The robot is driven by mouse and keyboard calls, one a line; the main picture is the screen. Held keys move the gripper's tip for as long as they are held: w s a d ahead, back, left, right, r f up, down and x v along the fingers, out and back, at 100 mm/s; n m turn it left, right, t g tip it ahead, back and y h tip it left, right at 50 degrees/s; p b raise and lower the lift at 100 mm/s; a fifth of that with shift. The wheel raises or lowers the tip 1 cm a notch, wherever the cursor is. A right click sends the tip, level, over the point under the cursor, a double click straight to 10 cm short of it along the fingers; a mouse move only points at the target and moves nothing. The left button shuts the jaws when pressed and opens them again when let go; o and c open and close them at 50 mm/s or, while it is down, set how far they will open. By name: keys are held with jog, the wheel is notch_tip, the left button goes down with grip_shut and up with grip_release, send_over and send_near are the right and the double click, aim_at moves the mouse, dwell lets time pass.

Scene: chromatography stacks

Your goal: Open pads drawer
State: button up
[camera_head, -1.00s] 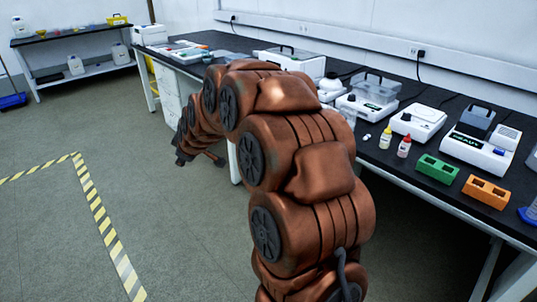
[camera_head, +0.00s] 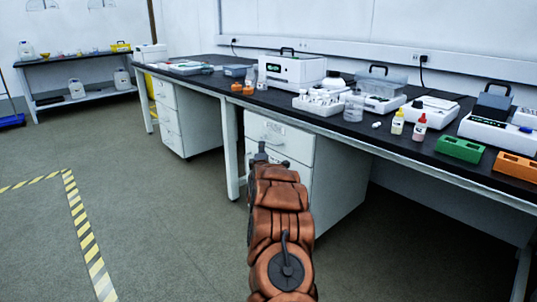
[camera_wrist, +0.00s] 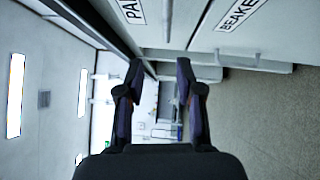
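The pads drawer (camera_head: 295,143) is the top drawer of the white cabinet under the bench, and it looks shut. In the wrist view, turned sideways, its front with a partly cut-off "PA" label (camera_wrist: 131,10) is at the top. A pale bar handle (camera_wrist: 170,55) lies by the fingertips. My gripper (camera_wrist: 157,68) is open, its two dark fingers apart. The fingertips are close to the handle; I cannot tell whether they touch it. In the head view my gripper (camera_head: 259,152) is in front of the drawer's left part, partly hiding its handle.
The drawer labelled "BEAKE" (camera_wrist: 238,14) and its handle (camera_wrist: 255,62) are beside the pads drawer in the wrist view. The black bench top (camera_head: 225,86) overhangs the cabinet and carries lab devices. A white bench leg (camera_head: 231,160) stands just left. Floor in front is clear.

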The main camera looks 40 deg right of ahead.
aim_at(268, 142)
jog(key=shift+h, duration=0.4)
jog(key=shift+w+d+b, duration=0.6)
jog(key=shift+w+d, duration=0.15)
jog(key=shift+d, duration=0.5)
jog(key=shift+w+d+b, duration=0.6)
jog(key=shift+w+d, duration=0.1)
jog(key=shift+d, duration=0.55)
jog(key=shift+w+d+b, duration=0.6)
jog(key=shift+w+d, duration=0.15)
jog(key=shift+d, duration=0.5)
grip_shut()
